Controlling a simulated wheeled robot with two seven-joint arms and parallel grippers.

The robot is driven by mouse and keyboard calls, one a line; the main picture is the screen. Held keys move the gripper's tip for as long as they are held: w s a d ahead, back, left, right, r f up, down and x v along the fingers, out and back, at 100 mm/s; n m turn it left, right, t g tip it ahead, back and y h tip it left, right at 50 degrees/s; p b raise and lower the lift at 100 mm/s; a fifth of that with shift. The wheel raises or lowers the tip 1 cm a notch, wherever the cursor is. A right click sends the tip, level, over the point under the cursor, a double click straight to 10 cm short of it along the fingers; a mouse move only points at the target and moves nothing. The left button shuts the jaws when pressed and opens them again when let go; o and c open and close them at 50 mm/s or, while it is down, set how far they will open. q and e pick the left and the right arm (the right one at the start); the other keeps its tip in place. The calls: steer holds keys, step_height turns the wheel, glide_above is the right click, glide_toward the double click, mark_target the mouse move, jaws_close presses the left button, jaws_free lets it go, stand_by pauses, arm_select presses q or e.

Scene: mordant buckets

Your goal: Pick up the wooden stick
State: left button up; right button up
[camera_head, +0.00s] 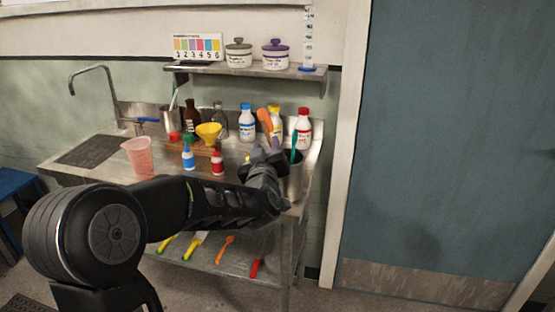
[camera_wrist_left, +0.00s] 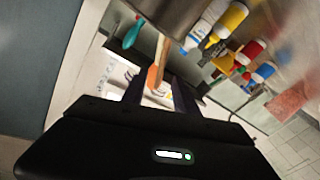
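A wooden stick with an orange end (camera_wrist_left: 159,62) shows in the left wrist view, running from beside a metal container (camera_wrist_left: 172,12) to between my left gripper's fingers (camera_wrist_left: 160,92). The fingers stand apart on either side of it, with gaps visible. In the head view, an orange-topped stick (camera_head: 264,120) rises just beyond the fingertips of my left gripper (camera_head: 266,149), at the right end of the counter. The arm hides its lower part. My right gripper is in neither view.
The metal container (camera_head: 293,184) with a teal-handled tool (camera_head: 294,146) stands close to the right of the gripper. White bottles (camera_head: 304,128) stand behind. Small dropper bottles (camera_head: 217,163) and a pink cup (camera_head: 139,157) are to the left. A shelf (camera_head: 250,72) hangs above.

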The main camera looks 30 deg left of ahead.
mark_target(267, 135)
arm_select(q)
steer(key=shift+w+a, duration=0.1)
steer(key=shift+w, duration=0.05)
steer(key=shift+w+a+r, duration=0.1)
steer(key=shift+w+a, duration=0.05)
steer(key=p+x, duration=0.1)
steer(key=x, duration=0.3)
steer(key=shift+w+a+p, duration=0.25)
steer(key=shift+p, duration=0.1)
stand_by(0.4)
jaws_close()
stand_by(0.4)
